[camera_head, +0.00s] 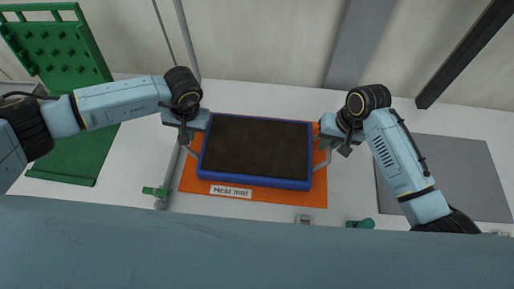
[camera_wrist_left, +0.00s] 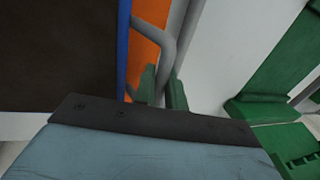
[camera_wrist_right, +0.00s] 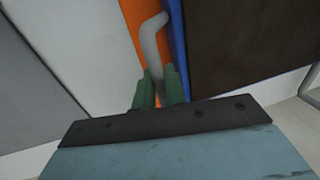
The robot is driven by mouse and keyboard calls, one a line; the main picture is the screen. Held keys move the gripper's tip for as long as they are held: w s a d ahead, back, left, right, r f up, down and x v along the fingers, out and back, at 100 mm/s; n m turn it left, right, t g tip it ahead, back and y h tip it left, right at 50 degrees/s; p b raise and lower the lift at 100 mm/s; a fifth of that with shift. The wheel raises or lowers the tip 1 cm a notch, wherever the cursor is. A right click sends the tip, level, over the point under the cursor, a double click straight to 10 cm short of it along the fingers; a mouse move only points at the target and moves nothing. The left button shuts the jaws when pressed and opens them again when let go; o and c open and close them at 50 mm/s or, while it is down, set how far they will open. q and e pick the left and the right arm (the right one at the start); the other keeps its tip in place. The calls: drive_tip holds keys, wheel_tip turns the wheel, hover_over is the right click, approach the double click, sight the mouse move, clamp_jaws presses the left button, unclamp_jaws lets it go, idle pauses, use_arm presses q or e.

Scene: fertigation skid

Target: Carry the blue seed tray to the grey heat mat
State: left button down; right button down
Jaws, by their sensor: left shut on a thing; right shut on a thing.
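The blue seed tray (camera_head: 255,180), filled with dark soil, is over an orange mat (camera_head: 290,198) in the head view. I cannot tell whether it rests on the mat or hangs just above it. A grey mat (camera_head: 455,170) lies to the right, partly behind my right arm. My left gripper (camera_wrist_left: 162,88) is shut on the tray's grey left handle (camera_wrist_left: 167,50). My right gripper (camera_wrist_right: 159,90) is shut on the grey right handle (camera_wrist_right: 150,45).
A pipe with a green valve handle (camera_head: 157,191) runs beside the orange mat. Another green fitting (camera_head: 361,223) is at the front. A dark post (camera_head: 465,52) is at the back right.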

use_arm(q)
drive_tip(key=shift+r, duration=0.15)
use_arm(e)
drive_tip(key=shift+r, duration=0.2)
